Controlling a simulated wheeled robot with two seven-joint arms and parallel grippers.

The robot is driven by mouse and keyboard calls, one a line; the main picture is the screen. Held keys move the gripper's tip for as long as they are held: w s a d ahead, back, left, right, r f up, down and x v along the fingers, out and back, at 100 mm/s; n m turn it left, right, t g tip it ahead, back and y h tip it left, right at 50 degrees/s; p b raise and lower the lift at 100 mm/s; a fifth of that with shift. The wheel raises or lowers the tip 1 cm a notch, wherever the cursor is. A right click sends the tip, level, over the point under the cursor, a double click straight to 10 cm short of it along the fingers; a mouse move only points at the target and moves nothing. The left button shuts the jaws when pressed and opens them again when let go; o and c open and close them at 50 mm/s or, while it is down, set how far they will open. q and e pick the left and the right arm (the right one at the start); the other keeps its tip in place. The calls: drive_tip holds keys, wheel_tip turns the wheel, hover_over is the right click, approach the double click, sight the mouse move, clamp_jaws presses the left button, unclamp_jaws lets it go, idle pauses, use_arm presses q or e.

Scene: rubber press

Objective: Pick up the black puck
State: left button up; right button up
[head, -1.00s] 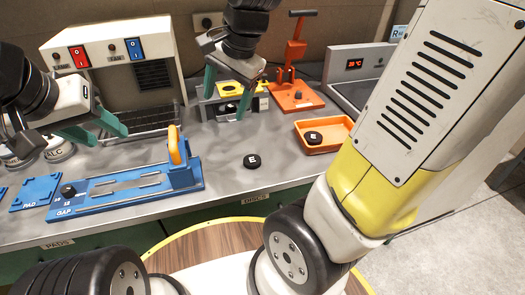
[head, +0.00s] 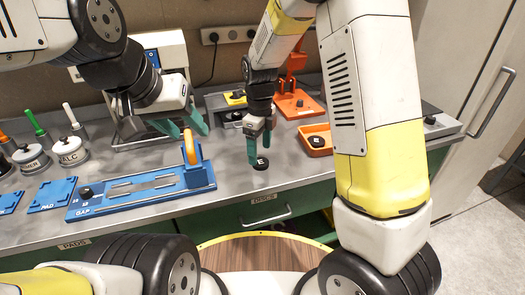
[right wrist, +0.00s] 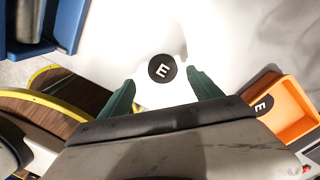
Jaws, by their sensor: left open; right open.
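The black puck (head: 261,163), marked with an E, lies flat on the grey bench near its front edge. In the right wrist view the puck (right wrist: 162,68) shows between the tips of my open green fingers, slightly ahead of them. My right gripper (head: 259,150) is open and points down at the puck, with one finger close to its left side; I cannot tell whether it touches. My left gripper (head: 182,126) is open and empty, above the bench behind the blue gauge with the orange handle.
A second black puck (head: 317,141) lies in an orange tray (head: 326,151) to the right. The blue gauge (head: 145,188) stands to the left. Behind are an orange press (head: 297,104) and a grey-yellow fixture (head: 220,103). Weights stand at the far left. The bench front around the puck is clear.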

sight(261, 162)
drive_tip(key=f, duration=0.4)
drive_tip(key=shift+w+d+f, duration=0.1)
drive_tip(key=shift+w+f, duration=0.05)
drive_tip(key=shift+w, duration=0.1)
drive_tip(key=c, duration=1.4)
drive_tip(key=shift+c, duration=0.2)
